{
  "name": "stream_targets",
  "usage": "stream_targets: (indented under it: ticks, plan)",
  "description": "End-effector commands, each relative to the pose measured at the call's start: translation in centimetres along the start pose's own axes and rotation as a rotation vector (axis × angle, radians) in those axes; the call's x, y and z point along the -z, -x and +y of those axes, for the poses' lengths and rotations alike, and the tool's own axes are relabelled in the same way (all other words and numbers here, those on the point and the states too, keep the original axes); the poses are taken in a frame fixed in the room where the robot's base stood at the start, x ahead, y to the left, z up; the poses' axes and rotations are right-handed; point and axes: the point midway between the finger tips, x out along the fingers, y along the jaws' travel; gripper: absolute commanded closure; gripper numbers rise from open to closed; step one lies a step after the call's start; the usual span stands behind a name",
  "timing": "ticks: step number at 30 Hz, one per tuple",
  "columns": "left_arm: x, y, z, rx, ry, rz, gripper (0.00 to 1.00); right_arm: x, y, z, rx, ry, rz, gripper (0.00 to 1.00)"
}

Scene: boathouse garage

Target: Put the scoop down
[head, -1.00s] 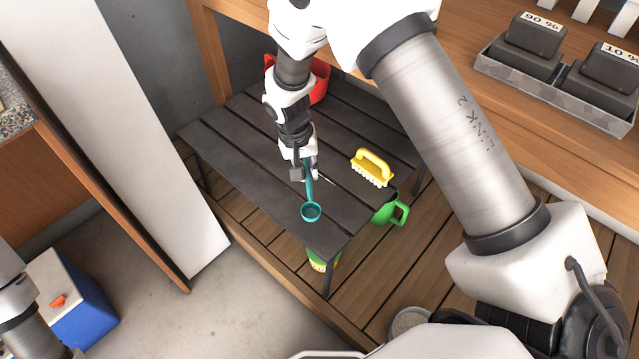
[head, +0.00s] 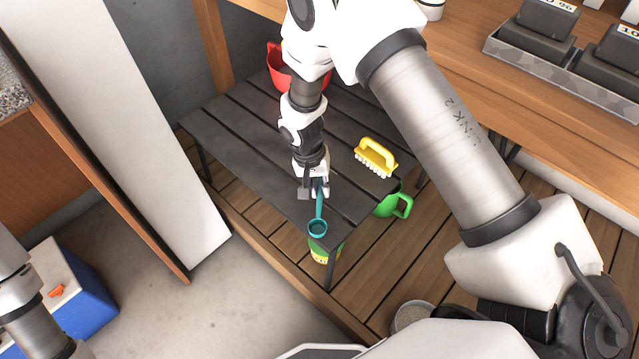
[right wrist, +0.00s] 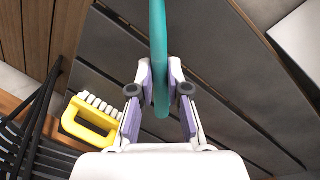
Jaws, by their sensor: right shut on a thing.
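The teal scoop (head: 318,226) is held by its handle in my right gripper (head: 315,190). Its round cup hangs over the front corner of the dark slatted table (head: 240,137). In the right wrist view the teal handle (right wrist: 159,50) runs between the two fingers (right wrist: 160,92), which are shut on it. I cannot tell whether the scoop touches the table top. My left arm shows at the lower left of the head view, but its gripper is out of view.
A yellow brush (head: 375,157) lies on the table to the right of the gripper, and also shows in the right wrist view (right wrist: 90,122). A red container (head: 281,72) stands at the back. A green watering can (head: 398,203) is below the right edge. The table's left part is clear.

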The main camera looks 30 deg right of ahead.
Motion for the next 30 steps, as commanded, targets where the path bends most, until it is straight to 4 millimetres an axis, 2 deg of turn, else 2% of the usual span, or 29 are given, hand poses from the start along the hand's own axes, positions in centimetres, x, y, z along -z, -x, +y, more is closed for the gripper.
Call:
stream_targets:
  ticks: [1, 3, 14, 22, 30]
  plan:
    - [0.0, -0.6, 0.0, 0.0, 0.0, 0.0, 0.6, 0.0, -0.8, -0.1, 0.0, 0.0, 0.0, 1.0]
    - [0.0, -0.8, 0.0, 0.0, 0.0, 0.0, 0.6, 0.0, -1.1, -0.2, 0.0, 0.001, 0.0, 1.0]
    - [0.0, -0.8, 0.0, 0.0, 0.0, 0.0, 0.6, 0.0, -1.2, -0.2, 0.0, 0.001, 0.001, 1.0]
    - [0.0, -1.6, 0.0, 0.0, 0.0, 0.0, 0.6, 0.0, -2.5, -0.4, 0.001, 0.002, 0.001, 1.0]
    - [0.0, -1.6, 0.0, 0.0, 0.0, 0.0, 0.6, 0.1, -2.6, -0.5, 0.001, 0.002, 0.001, 1.0]
